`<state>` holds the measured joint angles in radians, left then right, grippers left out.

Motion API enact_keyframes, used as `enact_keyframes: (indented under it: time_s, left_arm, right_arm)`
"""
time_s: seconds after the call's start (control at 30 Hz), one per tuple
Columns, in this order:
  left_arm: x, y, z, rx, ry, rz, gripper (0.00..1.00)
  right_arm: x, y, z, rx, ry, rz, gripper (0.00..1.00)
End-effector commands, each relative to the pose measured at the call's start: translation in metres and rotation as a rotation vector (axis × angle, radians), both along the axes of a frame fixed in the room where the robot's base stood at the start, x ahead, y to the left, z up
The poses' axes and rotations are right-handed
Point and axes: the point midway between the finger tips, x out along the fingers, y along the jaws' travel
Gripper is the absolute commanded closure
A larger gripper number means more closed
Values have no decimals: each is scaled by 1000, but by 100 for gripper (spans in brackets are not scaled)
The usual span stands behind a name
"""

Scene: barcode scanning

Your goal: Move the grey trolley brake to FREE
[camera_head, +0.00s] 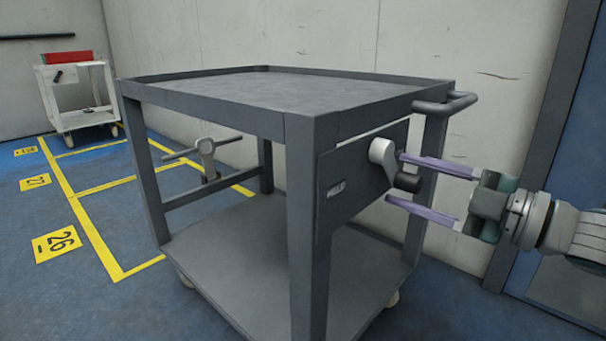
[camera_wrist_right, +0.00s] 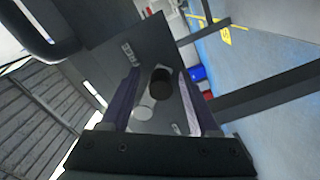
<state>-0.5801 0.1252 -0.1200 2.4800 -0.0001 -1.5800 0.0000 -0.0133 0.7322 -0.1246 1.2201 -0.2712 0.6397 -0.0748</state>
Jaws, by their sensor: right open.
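The grey trolley (camera_head: 300,125) stands in the middle of the head view. Its brake is a light grey lever (camera_head: 383,151) with a black knob (camera_head: 407,182), on a dark plate (camera_head: 350,165) at the trolley's right side. The lever slants down and right from its pivot. A small label (camera_head: 336,188) is on the plate, too small to read surely. My right gripper (camera_head: 397,178) is open, its purple fingers above and below the knob. In the right wrist view the knob (camera_wrist_right: 160,81) lies between the fingers, with no clear contact. My left gripper is not in view.
A push handle (camera_head: 450,103) juts out above my right gripper. A T-shaped grey fitting (camera_head: 207,150) shows at the trolley's far side. A white trolley (camera_head: 80,95) with a red item stands at the back left. Yellow floor markings (camera_head: 95,230) lie left of the grey trolley.

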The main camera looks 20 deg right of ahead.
Motion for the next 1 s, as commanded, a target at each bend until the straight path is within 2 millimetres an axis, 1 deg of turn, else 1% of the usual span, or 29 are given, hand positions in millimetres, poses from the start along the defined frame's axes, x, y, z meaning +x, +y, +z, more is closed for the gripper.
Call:
enact_keyframes:
  time_s: [0.17,0.3,0.4,0.5,0.67,1.0]
  left_arm:
    - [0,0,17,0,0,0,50]
    - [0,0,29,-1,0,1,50]
    - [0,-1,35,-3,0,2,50]
    - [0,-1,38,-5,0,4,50]
    - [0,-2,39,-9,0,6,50]
    - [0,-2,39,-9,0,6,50]
  right_arm:
    - [-25,-10,3,0,6,-2,38]
    - [-52,-22,3,0,8,-3,38]
    - [-69,-29,2,-2,7,-4,38]
    - [-81,-34,1,-1,5,-3,38]
    - [-89,-37,0,-2,2,-2,38]
    - [-90,-37,0,-2,1,-1,38]
